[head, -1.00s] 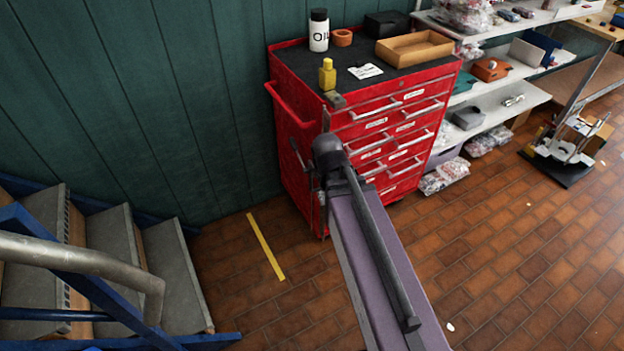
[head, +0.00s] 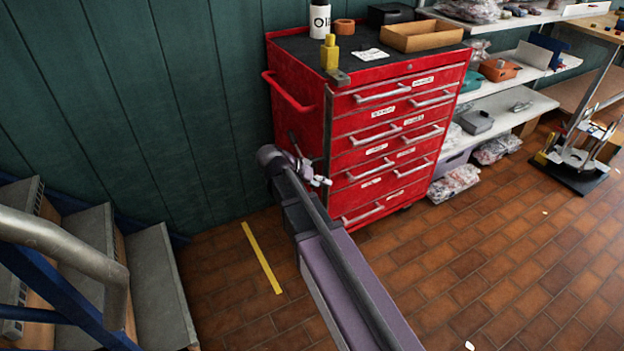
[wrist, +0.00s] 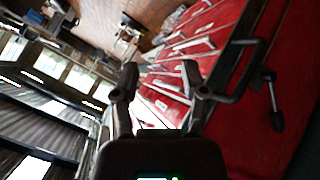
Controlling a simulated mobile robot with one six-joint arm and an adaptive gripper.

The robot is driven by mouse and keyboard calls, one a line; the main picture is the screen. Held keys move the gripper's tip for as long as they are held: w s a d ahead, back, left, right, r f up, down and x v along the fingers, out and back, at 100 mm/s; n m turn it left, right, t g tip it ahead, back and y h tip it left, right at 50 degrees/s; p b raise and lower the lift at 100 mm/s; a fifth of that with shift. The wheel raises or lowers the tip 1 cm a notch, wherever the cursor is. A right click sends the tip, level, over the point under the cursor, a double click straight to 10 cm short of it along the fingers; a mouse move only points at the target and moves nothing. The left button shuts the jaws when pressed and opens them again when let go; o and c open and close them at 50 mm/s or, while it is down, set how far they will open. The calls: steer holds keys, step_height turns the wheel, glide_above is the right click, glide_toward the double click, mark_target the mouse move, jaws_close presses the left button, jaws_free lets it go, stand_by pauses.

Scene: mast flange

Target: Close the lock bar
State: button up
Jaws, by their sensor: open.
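The red tool cabinet (head: 300,120) stands against the green wall with its drawers shut. A narrow dark upright strip (head: 328,125), which looks like the lock bar, runs along its front left corner below a grey bracket (head: 337,77). I cannot tell its exact position; my arm hides its lower part. My gripper (head: 318,181) is partly visible in front of the lower left drawers. In the wrist view my gripper (wrist: 160,68) is open and empty, its fingers apart before the red cabinet (wrist: 225,120). A black lever (wrist: 273,100) shows on the cabinet's side there.
A red side handle (head: 288,95) sticks out of the cabinet. Stairs with a rail (head: 60,245) are at left, shelves (head: 510,105) at right.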

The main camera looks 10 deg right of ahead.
steer(key=w+a+f+m+t+h+b, duration=0.2)
steer(key=w+a+f+m+h+b, duration=0.1)
steer(key=b, duration=0.6)
steer(key=w+a+f+m+t+h+b, duration=0.2)
steer(key=w+a+f+m+h+b, duration=0.1)
steer(key=w+a+b, duration=0.4)
steer(key=shift+w+a+f+m+h+b, duration=0.35)
steer(key=shift+a+m+h+b, duration=0.4)
steer(key=shift+a, duration=0.7)
steer(key=shift+d, duration=0.1)
steer(key=x, duration=1.3)
steer(key=shift+w+d+r, duration=0.25)
steer(key=shift+w+r, duration=0.05)
jaws_close()
